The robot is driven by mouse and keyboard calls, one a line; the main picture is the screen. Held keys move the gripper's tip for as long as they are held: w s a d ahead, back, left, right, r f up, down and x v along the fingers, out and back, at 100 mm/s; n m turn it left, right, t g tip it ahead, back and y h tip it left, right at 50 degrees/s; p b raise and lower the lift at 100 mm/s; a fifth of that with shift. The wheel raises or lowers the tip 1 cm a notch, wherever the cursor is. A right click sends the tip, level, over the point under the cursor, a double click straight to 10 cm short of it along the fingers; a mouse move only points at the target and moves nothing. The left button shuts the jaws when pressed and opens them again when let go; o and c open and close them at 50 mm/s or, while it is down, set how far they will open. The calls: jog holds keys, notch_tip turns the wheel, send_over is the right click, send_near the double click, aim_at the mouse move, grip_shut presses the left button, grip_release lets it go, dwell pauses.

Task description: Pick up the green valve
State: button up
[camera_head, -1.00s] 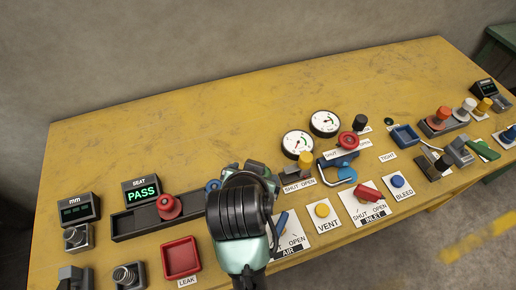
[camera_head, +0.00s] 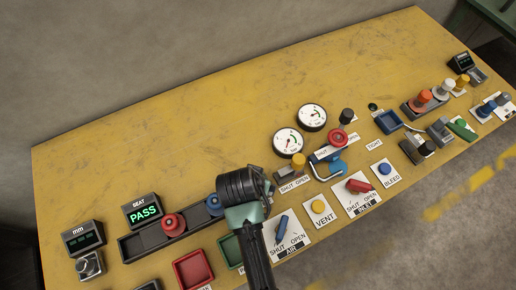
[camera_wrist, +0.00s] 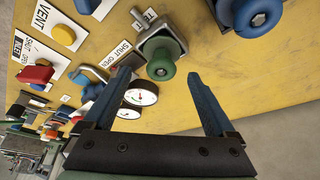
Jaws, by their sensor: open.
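The green valve (camera_wrist: 161,63) is a round, flanged spool-like piece. In the wrist view it sits on a grey block beside a SHUT OPEN label, and its round end faces the camera. My gripper (camera_wrist: 158,80) is open and empty, its two blue fingers spread to the left and right of the valve in the picture. I cannot tell how far the fingertips are from it. In the head view my arm's wrist hides the valve and the fingertips.
A blue spool (camera_wrist: 245,14) stands close by; it also shows in a black rack (camera_head: 138,246) beside a red spool (camera_head: 173,225). Two gauges (camera_head: 288,142), a yellow knob (camera_head: 298,160) and a blue lever (camera_head: 281,229) are near my arm. The back of the table is clear.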

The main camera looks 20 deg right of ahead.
jog(key=shift+w+p+x, duration=0.1)
jog(key=shift+p+x, duration=0.05)
jog(key=shift+x, duration=1.15)
jog(key=shift+w+p+x, duration=0.15)
jog(key=shift+x, duration=1.2)
jog(key=shift+r, duration=0.15)
grip_shut()
